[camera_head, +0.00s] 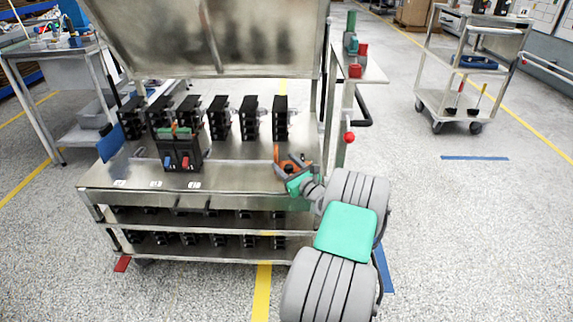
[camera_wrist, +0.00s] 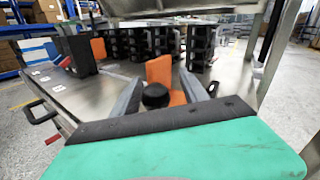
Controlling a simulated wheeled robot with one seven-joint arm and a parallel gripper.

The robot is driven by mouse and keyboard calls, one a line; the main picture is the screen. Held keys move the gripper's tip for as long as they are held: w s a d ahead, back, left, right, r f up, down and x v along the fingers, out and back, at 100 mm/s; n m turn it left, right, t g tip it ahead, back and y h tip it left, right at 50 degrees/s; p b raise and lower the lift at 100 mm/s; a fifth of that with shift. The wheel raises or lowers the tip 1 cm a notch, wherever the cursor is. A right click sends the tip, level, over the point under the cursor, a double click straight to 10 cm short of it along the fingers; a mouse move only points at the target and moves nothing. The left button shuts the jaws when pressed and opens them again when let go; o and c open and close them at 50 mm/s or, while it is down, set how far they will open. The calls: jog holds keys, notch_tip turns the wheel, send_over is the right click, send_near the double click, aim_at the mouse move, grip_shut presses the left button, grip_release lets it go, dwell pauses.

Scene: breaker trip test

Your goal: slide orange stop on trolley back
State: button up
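The orange stop (camera_head: 296,159) sits at the right end of the metal trolley top (camera_head: 235,178). In the wrist view the stop (camera_wrist: 159,70) shows an upright orange plate, a low orange part to the right and a round black knob (camera_wrist: 155,96). My gripper (camera_head: 288,170) is low over the trolley's right edge, at the stop. In the wrist view its grey fingers (camera_wrist: 162,82) are apart, one on each side of the knob, with a visible gap on the right. Contact on the left side cannot be told.
A black breaker (camera_head: 181,155) with blue and red parts stands left of the stop. Several black breakers (camera_head: 219,118) line the back of the top, under a raised metal panel (camera_head: 210,35). A post with a red knob (camera_head: 349,137) stands behind my arm.

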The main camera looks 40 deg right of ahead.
aim_at(292, 171)
jog(key=p+v, duration=0.1)
jog(key=v, duration=0.6)
jog(key=shift+s+p, duration=0.1)
jog(key=shift+p, duration=0.3)
jog(key=shift+s+a, duration=0.1)
jog(key=shift+s, duration=0.2)
